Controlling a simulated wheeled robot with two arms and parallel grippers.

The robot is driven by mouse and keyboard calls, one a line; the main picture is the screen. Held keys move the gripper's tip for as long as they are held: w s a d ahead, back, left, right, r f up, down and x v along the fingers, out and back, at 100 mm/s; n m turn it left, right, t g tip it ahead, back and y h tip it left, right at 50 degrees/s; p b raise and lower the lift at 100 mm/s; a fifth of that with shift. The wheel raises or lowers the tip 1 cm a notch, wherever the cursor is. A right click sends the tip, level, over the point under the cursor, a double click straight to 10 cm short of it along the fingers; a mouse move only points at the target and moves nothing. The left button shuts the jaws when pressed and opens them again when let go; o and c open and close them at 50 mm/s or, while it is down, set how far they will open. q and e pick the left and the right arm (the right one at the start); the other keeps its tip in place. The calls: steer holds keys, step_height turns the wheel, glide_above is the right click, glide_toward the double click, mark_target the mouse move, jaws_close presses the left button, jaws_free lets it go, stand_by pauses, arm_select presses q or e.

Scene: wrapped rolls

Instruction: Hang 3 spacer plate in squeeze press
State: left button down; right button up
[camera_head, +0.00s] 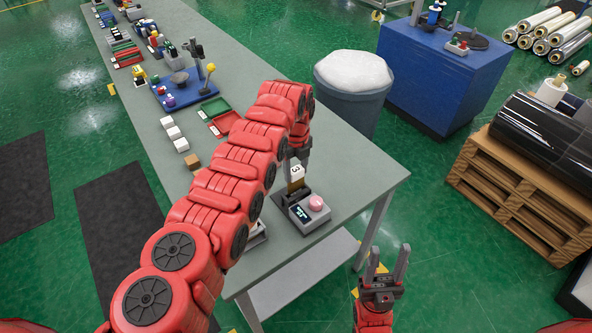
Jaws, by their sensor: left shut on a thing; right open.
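A small white plate marked "3" (297,174) is at the fingertips of my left gripper (299,158), which points down near the table's right end. My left gripper is shut on this plate. Directly below is a small grey device (309,214) with a dark display and a pink knob, which looks like the squeeze press. A dark upright part and a brownish piece stand at its back, just under the plate. I cannot tell whether the plate touches them. My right gripper (387,264) is open and empty, pointing up beyond the table's right end.
My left arm hides part of the table (345,160). Several white blocks (173,132), a brown block (192,162) and a green tray (215,107) lie to the left. A grey bin (352,105) stands behind the table. A pallet (520,185) is at right.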

mark_target(296, 189)
stand_by(0.4)
arm_select(q)
steer(key=shift+b, duration=0.55)
steer(key=shift+f+b, duration=3.3)
steer(key=shift+b, duration=0.15)
steer(key=shift+c, duration=0.6)
jaws_free()
steer(key=shift+r, duration=0.1)
